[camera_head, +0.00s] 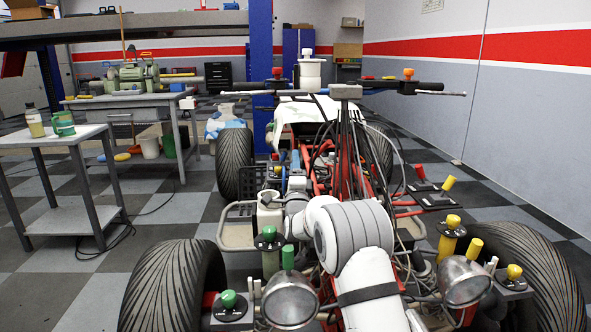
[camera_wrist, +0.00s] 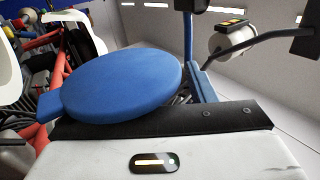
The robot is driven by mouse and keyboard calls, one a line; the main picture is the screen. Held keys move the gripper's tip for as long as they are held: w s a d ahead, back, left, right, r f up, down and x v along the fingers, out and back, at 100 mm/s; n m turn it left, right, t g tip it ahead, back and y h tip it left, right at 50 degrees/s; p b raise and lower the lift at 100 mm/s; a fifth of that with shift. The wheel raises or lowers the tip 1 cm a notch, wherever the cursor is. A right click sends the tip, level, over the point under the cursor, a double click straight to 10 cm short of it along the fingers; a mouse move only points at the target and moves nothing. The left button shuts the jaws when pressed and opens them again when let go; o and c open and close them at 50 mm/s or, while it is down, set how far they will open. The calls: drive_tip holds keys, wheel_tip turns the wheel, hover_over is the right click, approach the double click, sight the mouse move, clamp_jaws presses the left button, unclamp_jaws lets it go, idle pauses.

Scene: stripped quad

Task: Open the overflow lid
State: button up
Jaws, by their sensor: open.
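A pale bottle (camera_head: 270,218) with a darker top (camera_head: 267,198) stands low on the left side of the quad's frame. It looks like the overflow bottle and its lid, but it is small and I cannot be sure. The top appears closed. My gripper (camera_head: 286,164) is just beyond and to the right of it, with blue jaws apart and empty. In the wrist view my gripper (camera_wrist: 165,55) shows a broad rounded blue part at left and a narrow blue upright at right. No bottle lid can be clearly made out there.
The stripped quad (camera_head: 338,135) crowds the space with red frame tubes, cables and handlebars (camera_head: 440,89). A white reservoir (camera_head: 310,74) stands by the bars. Green- and yellow-capped posts, headlamps (camera_head: 290,300) and tyres (camera_head: 174,288) surround my arm.

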wheel_tip(320, 180, up, 9)
drive_tip(key=p, duration=0.2)
drive_tip(key=shift+d+p, duration=0.2)
drive_tip(key=shift+p, duration=0.15)
drive_tip(key=shift+w, duration=0.1)
drive_tip(key=s+d+f+g+b, duration=0.1)
drive_tip(key=s+d+f+b, duration=0.1)
drive_tip(key=s+f+b, duration=0.5)
wheel_tip(320, 180, down, 3)
drive_tip(key=shift+s+f, duration=0.15)
drive_tip(key=shift+s, duration=0.1)
drive_tip(key=shift+c, duration=0.6)
